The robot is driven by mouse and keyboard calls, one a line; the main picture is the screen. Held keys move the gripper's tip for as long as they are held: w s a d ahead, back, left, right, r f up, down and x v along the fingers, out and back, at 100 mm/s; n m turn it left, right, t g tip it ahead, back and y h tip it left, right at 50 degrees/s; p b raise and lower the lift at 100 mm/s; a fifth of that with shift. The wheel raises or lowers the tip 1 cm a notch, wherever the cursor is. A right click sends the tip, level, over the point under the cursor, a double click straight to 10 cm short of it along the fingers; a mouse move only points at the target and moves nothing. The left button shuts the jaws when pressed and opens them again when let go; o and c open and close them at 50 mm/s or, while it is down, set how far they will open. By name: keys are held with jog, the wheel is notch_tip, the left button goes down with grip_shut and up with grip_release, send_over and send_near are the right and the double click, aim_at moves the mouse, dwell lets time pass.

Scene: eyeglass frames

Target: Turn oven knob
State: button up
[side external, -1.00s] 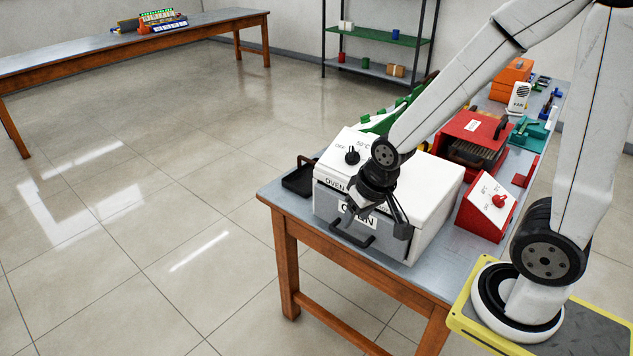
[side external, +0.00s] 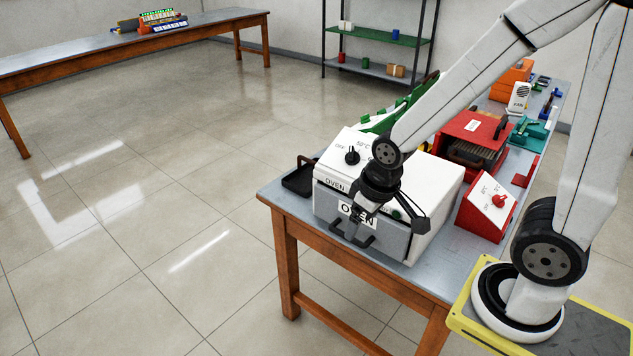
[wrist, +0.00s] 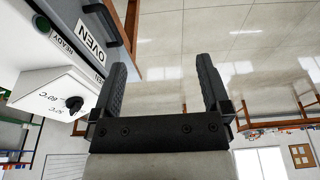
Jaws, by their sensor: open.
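The white oven (side external: 425,195) stands at the front end of the bench, with a grey door and a dark door handle (side external: 352,235). Its black knob (side external: 352,157) sits on a sloped white panel, beside OFF and temperature marks. The knob also shows at the left of the wrist view (wrist: 74,103). My gripper (side external: 357,219) is in front of the oven door, below and apart from the knob, partly covering the OVEN label. In the wrist view my gripper (wrist: 161,60) is open, with nothing between its fingers. The door handle also appears there, near the left finger.
A red box with a red knob (side external: 499,201) stands right of the oven, and a red machine (side external: 472,140) behind it. A black tray (side external: 299,178) lies at the oven's left. The floor in front of the bench (side external: 150,240) is clear.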

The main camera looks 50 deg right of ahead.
jog(key=w+d+r+n+h, duration=0.2)
jog(key=w+d+n, duration=0.1)
jog(key=w+d, duration=0.6)
jog(key=n+h, duration=0.2)
jog(key=n, duration=0.1)
send_near(350, 151)
jog(key=shift+x, duration=0.85)
jog(key=shift+d+f, duration=0.1)
jog(key=shift+x, duration=3.75)
jog(key=c, duration=1.2)
